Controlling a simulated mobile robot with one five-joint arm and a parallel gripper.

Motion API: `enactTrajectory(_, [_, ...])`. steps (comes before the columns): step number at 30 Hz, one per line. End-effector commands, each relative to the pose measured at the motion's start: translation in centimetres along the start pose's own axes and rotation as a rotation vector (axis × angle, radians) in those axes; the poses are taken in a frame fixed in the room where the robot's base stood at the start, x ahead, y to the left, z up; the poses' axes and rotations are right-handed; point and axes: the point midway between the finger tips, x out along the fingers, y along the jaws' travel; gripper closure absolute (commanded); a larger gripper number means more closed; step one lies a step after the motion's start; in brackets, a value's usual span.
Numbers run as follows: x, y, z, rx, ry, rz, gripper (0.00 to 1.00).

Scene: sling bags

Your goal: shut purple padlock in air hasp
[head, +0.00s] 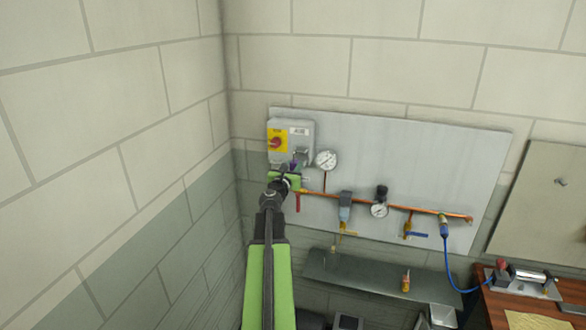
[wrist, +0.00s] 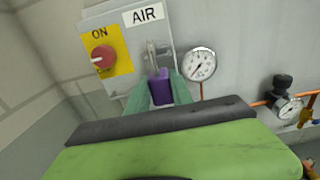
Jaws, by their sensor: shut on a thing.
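The purple padlock (wrist: 160,88) is between the fingers of my gripper (wrist: 162,90) in the wrist view. My gripper is shut on it, and the padlock's body points up towards the metal hasp (wrist: 152,54). The hasp is on the grey AIR box (wrist: 118,20), below the AIR label. The padlock is just below and in front of the hasp; I cannot tell whether its shackle is through it or shut. In the head view a bit of the padlock (head: 293,167) shows at my gripper (head: 291,172), by the lower right of the box.
A red knob (wrist: 103,57) on a yellow ON plate sits left of the hasp. A pressure gauge (wrist: 199,64) is close on the right. A copper pipe (head: 340,199) with valves runs along the grey board (head: 440,165). The side wall (head: 165,190) is near on the left.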

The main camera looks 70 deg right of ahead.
Motion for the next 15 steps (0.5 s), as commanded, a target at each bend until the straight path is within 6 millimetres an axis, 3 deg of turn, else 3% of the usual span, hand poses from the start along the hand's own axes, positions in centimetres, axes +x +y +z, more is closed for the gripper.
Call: enactTrajectory(15, [1.9, 0.0, 0.0, 0.000, 0.000, 0.000, 1.00])
